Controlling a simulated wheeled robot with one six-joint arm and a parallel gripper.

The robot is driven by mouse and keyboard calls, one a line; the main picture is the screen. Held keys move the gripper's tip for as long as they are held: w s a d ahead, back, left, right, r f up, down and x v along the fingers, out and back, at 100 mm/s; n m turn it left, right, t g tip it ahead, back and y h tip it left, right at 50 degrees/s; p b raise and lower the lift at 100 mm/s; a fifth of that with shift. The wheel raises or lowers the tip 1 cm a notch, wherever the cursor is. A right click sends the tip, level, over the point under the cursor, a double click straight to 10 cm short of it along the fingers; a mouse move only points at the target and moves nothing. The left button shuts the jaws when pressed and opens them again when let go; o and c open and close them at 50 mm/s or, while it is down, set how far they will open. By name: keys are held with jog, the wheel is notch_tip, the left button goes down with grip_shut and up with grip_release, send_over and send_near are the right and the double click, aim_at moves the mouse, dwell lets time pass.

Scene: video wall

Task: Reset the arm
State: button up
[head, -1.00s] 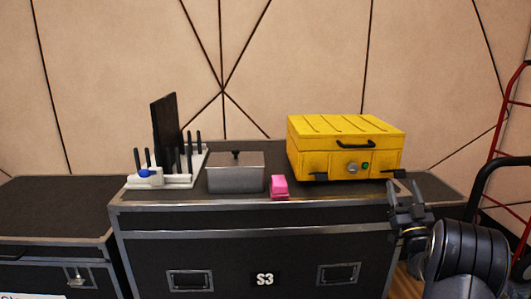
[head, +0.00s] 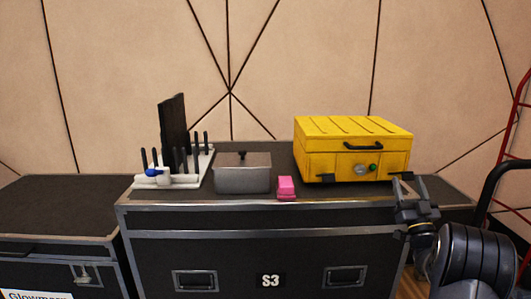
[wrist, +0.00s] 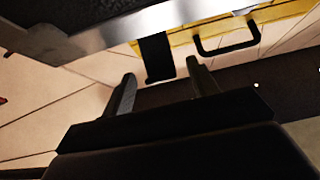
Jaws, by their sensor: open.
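My gripper (head: 418,199) is at the right of the head view, in front of the right end of the black flight case (head: 230,259). It is open and nothing is between its fingers. In the wrist view my gripper (wrist: 160,92) shows two dark fingers spread apart. The flight case's metal edge (wrist: 130,37) and the yellow box (wrist: 275,15) with its black handle appear beyond them, tilted in that view. My arm comes in from the lower right of the head view.
On the case stand a white rack (head: 170,181) with black pegs, a grey lidded metal box (head: 242,178), a pink block (head: 286,188) and the yellow box (head: 352,150). Another dark case (head: 55,210) stands at left. A red frame (head: 512,125) is at the right edge.

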aim_at(408, 172)
jog(key=p+v, duration=0.2)
jog(key=v, duration=0.8)
jog(key=b+x, duration=0.1)
jog(key=x, duration=1)
jog(key=shift+r, duration=0.35)
jog(key=shift+w+r+p, duration=0.1)
jog(key=shift+r+p, duration=0.6)
jog(key=shift+p, duration=0.5)
jog(key=r+p, duration=0.1)
jog(key=p, duration=0.2)
jog(key=w+r+p, duration=0.1)
jog(key=p, duration=0.2)
jog(key=g+p, duration=0.1)
jog(key=p, duration=0.2)
jog(key=r+g+p, duration=0.1)
jog(key=p, duration=0.2)
jog(key=shift+w+r, duration=0.2)
jog(key=shift+w, duration=0.2)
jog(key=g+p, duration=0.1)
jog(key=p, duration=0.2)
jog(key=w+g+p, duration=0.1)
jog(key=p, duration=0.2)
jog(key=r+g+p, duration=0.1)
jog(key=p, duration=0.2)
jog(key=shift+w+r+p, duration=0.15)
jog(key=shift+w+p, duration=0.15)
